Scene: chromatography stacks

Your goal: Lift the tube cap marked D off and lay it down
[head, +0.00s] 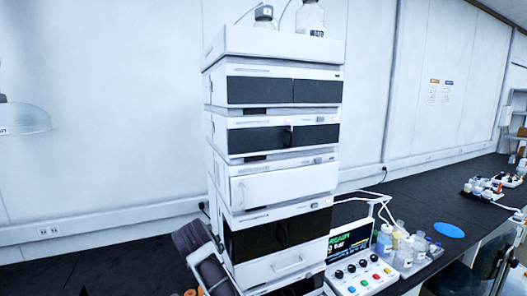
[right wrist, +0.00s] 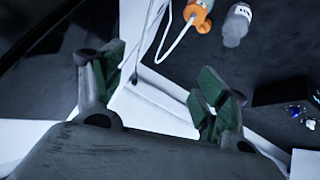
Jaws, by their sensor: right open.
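I cannot make out a tube cap marked D in either view. In the right wrist view, my right gripper (right wrist: 162,85) is open. Its two green-padded fingers are spread wide with nothing held between them. Beyond the fingers lie a white panel and a dark surface. An orange-topped container (right wrist: 198,14) with a white cable by it shows at the top edge, next to a pale grey-white bottle (right wrist: 237,25). Both are apart from the fingers. My left gripper is in neither view.
A tall white instrument stack (head: 275,160) fills the middle of the head view, with bottles (head: 310,17) on top. A control panel (head: 362,275) with knobs and a small screen stands right of it, then several bottles (head: 384,240). The dark bench (head: 465,215) is clear near a blue disc (head: 448,230).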

